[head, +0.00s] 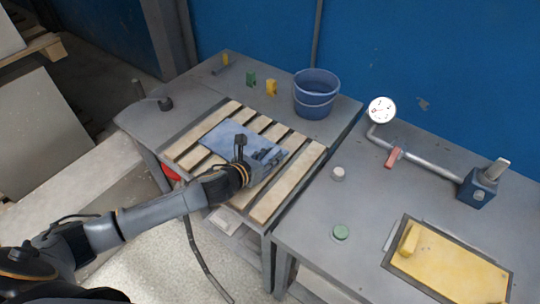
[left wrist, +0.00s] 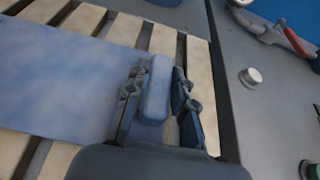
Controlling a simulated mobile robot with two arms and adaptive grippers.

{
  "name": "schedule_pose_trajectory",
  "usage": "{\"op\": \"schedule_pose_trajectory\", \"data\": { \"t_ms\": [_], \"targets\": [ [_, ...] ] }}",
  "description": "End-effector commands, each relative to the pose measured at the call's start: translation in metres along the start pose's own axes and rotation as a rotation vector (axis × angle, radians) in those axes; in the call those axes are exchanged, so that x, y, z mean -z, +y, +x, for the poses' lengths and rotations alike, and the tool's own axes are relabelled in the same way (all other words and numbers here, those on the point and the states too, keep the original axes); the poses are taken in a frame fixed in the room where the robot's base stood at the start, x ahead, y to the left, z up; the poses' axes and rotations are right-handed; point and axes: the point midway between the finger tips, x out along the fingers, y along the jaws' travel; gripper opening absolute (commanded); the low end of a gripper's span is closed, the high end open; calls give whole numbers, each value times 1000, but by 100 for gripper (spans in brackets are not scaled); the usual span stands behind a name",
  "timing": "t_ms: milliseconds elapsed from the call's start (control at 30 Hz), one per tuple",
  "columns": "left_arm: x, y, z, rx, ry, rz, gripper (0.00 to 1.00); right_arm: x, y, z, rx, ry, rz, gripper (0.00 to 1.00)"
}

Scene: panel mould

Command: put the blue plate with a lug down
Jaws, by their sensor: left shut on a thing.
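The blue plate (head: 222,134) is flat and level over the wooden slats (head: 290,183) of the left table. It also fills the left part of the left wrist view (left wrist: 60,75). Its lug (left wrist: 155,92) is a raised blue block at the plate's right end. My left gripper (head: 267,156) is shut on the lug, with a finger on each side of it in the left wrist view (left wrist: 158,85). I cannot tell whether the plate touches the slats or hangs just above them. The gripper hides part of the plate's right end in the head view. My right gripper is not in view.
The right table holds a gauge (head: 382,110) on a pipe, a yellow panel (head: 450,268) and two small round pieces. A narrow gap separates the tables.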

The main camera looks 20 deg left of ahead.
Motion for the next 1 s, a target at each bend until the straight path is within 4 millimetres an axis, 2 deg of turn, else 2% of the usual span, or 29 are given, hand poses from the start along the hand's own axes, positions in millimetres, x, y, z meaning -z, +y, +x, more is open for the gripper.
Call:
{"op": "schedule_pose_trajectory", "data": {
  "t_ms": [67,100,200,500,633,767,1000],
  "targets": [
    [-2,0,0,0,-3,2,0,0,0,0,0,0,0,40],
    [0,0,0,0,1,0,26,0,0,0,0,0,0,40],
    [0,0,0,0,1,0,46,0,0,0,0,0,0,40],
    [0,0,-1,0,1,0,47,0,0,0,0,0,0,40],
    [1,0,-8,0,2,2,47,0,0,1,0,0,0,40],
    [2,0,-27,0,3,3,47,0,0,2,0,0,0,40],
    [2,0,-77,1,3,3,47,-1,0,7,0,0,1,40]
  ]
}}
